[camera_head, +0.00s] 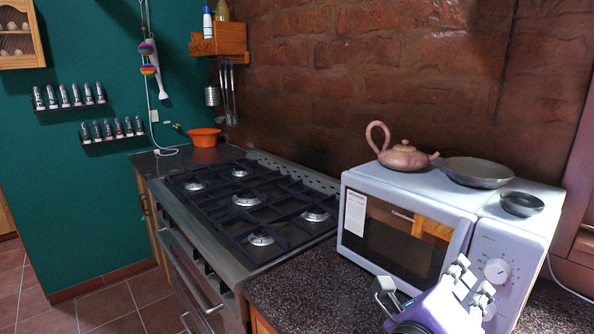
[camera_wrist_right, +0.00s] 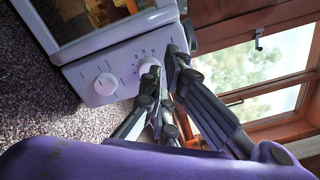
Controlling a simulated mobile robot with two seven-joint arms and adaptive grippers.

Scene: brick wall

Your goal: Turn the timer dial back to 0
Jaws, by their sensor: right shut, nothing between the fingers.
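The white microwave (camera_head: 455,214) stands on the speckled counter with its door shut. Its control panel has two round white dials. The upper dial (camera_head: 497,270), ringed by printed marks, also shows in the right wrist view (camera_wrist_right: 150,65), partly covered by a finger. The lower dial (camera_wrist_right: 105,84) shows clear in the wrist view. Printed labels are too small to read, so the dial settings cannot be told. My right gripper (camera_head: 471,279) is shut and empty, in front of the panel. In the wrist view its fingertips (camera_wrist_right: 162,62) are close to the upper dial; contact cannot be told.
A pink teapot (camera_head: 403,157), a pan (camera_head: 477,172) and a small dark bowl (camera_head: 521,204) sit on the microwave. A gas stove (camera_head: 250,205) stands to its left, with an orange bowl (camera_head: 204,139) behind. A wood-framed window (camera_wrist_right: 268,75) shows in the wrist view.

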